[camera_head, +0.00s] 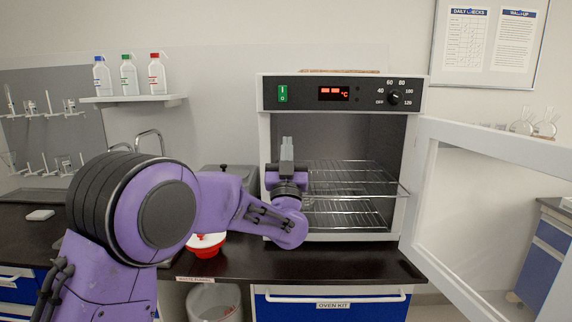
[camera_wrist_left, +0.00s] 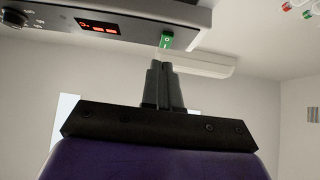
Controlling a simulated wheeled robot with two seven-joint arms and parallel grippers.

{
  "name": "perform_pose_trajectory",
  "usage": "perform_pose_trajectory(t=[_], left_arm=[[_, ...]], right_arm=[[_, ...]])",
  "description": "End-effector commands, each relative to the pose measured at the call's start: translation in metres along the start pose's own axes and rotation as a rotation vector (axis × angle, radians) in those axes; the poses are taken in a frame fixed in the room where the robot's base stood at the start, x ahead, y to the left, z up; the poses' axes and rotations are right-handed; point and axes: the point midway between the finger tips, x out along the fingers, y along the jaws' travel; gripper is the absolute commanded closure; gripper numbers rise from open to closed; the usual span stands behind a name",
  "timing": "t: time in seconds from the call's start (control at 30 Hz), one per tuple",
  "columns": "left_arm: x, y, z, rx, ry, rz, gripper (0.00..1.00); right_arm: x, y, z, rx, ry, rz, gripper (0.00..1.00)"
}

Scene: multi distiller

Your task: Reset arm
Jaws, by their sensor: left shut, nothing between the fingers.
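My left arm comes in from the left in the head view, with purple links and black joints. My left gripper (camera_head: 287,148) points up in front of the left part of the open oven (camera_head: 340,118). Its fingers are together and empty. In the left wrist view the shut fingers (camera_wrist_left: 163,68) point up toward the oven's green switch (camera_wrist_left: 166,40) and red display (camera_wrist_left: 98,27). The oven's wire racks (camera_head: 350,178) are to the right of the gripper in the head view and look bare where visible. My right gripper is not in view.
The oven door (camera_head: 480,190) stands wide open to the right. A red and white container (camera_head: 207,244) sits on the dark counter (camera_head: 340,264) below my arm. A grey bin (camera_head: 214,302) stands under the counter. Several bottles (camera_head: 128,75) stand on a wall shelf at left.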

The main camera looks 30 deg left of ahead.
Motion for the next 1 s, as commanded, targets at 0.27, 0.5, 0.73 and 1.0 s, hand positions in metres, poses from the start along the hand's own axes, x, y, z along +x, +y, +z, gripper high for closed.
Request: perform_pose_trajectory(t=[0.27,0.5,0.73,1.0], left_arm=[[-0.011,-0.001,0.001,-0.001,0.001,-0.002,1.0],[-0.01,-0.001,0.001,-0.001,0.001,-0.002,1.0],[-0.01,0.001,0.003,-0.04,-0.005,0.005,1.0],[-0.143,0.016,0.136,-0.306,-0.538,0.094,1.0]], right_arm=[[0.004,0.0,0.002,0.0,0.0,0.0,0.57],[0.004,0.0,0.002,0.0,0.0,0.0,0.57],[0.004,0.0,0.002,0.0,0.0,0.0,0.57],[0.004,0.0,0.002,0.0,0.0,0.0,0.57]])
